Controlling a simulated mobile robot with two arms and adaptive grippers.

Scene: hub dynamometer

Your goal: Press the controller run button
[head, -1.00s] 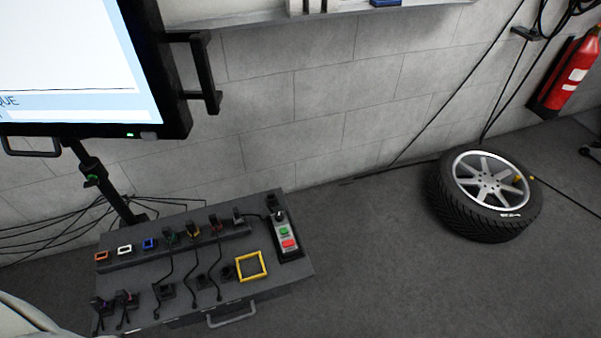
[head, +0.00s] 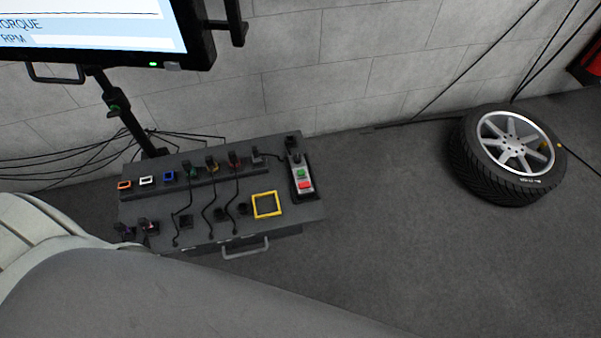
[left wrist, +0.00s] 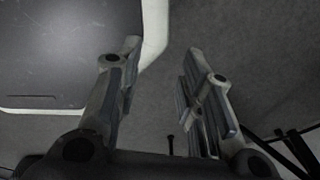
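The controller (head: 301,180) is a grey hand unit in a dark cradle at the right end of the console top. It has a green button (head: 300,174) and, just below it, a red button (head: 305,186). I cannot read any label on them. A large pale arm of mine fills the lower left of the head view, in front of the console. My left gripper (left wrist: 163,50) shows only in the left wrist view, its two fingers apart with nothing between them. The controller does not show there. My right gripper is in neither view.
The console (head: 280,222) carries coloured plugs, cables, a yellow square frame (head: 267,205) and a front handle (head: 246,249). A monitor (head: 90,30) stands behind it at left. A tyre (head: 480,180) lies on the floor at right, with clear floor between.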

